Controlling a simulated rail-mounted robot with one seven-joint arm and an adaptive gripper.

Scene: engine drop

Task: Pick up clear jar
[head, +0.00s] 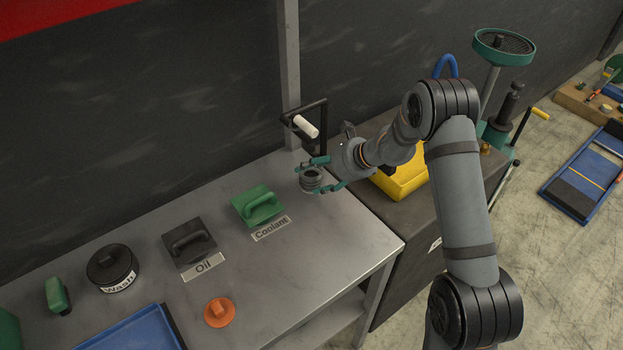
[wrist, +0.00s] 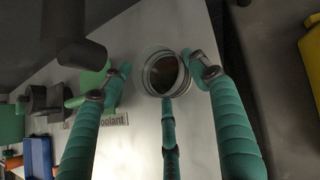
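The clear jar (head: 311,184) stands upright at the back right of the grey workbench, with a greyish rim. In the wrist view the jar (wrist: 150,72) shows from above, round with a brown inside. My gripper (head: 322,174) has teal fingers spread on either side of the jar. In the wrist view my gripper (wrist: 160,72) is open: the left finger is apart from the jar, the right finger is close to its right side, and the lower finger reaches its near edge. I cannot tell whether any finger touches it.
The bench (head: 345,235) holds a green Coolant container (head: 257,206), a black Oil container (head: 188,243), a Wash pot (head: 111,268), an orange cap (head: 219,312) and a blue tray (head: 135,332). A black bracket with a white roller (head: 306,126) stands behind the jar. A yellow bin (head: 405,178) is to the right.

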